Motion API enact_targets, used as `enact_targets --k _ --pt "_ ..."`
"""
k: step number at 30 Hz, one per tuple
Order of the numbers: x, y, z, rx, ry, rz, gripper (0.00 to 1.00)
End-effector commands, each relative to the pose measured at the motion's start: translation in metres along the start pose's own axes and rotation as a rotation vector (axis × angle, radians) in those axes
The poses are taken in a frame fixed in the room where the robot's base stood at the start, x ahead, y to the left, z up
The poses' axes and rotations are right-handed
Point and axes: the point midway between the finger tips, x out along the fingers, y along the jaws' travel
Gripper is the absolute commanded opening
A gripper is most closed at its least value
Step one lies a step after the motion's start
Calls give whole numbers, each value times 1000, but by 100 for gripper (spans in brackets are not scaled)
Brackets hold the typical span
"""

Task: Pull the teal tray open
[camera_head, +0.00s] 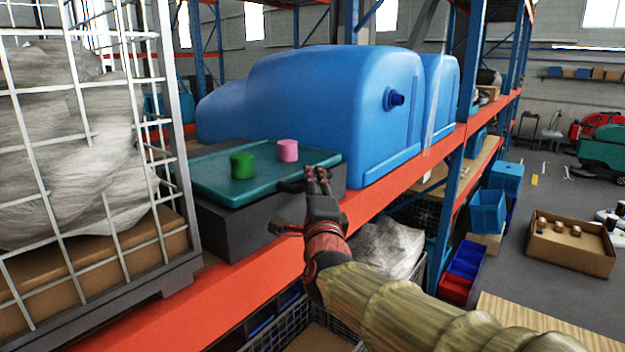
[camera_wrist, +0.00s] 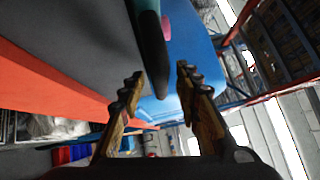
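The teal tray (camera_head: 218,183) lies flat on top of a dark grey box (camera_head: 245,232) on the orange shelf. A green cylinder (camera_head: 242,165) and a pink cylinder (camera_head: 288,150) stand on it. My gripper (camera_head: 317,175) is at the tray's near right edge, by a dark handle (camera_head: 291,186). In the wrist view, my gripper (camera_wrist: 161,76) has its fingers apart. The tray's dark and teal edge (camera_wrist: 154,60) runs between them, with visible gaps on both sides. The pink cylinder (camera_wrist: 166,28) shows behind the edge. Contact with the handle cannot be told in the head view.
A white wire cage (camera_head: 125,140) with wrapped goods stands close on the left. Large blue tanks (camera_head: 330,100) stand behind and to the right of the tray. The orange shelf beam (camera_head: 240,285) runs below the box. Blue bins (camera_head: 488,210) are to the right.

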Motion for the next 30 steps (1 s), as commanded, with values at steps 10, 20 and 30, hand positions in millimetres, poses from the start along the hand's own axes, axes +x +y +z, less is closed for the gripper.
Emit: enact_targets --k 10,20,30 --pt "8 0 0 1 0 0 33" --pt "8 0 0 0 0 0 18" --pt "8 1 0 0 0 1 0"
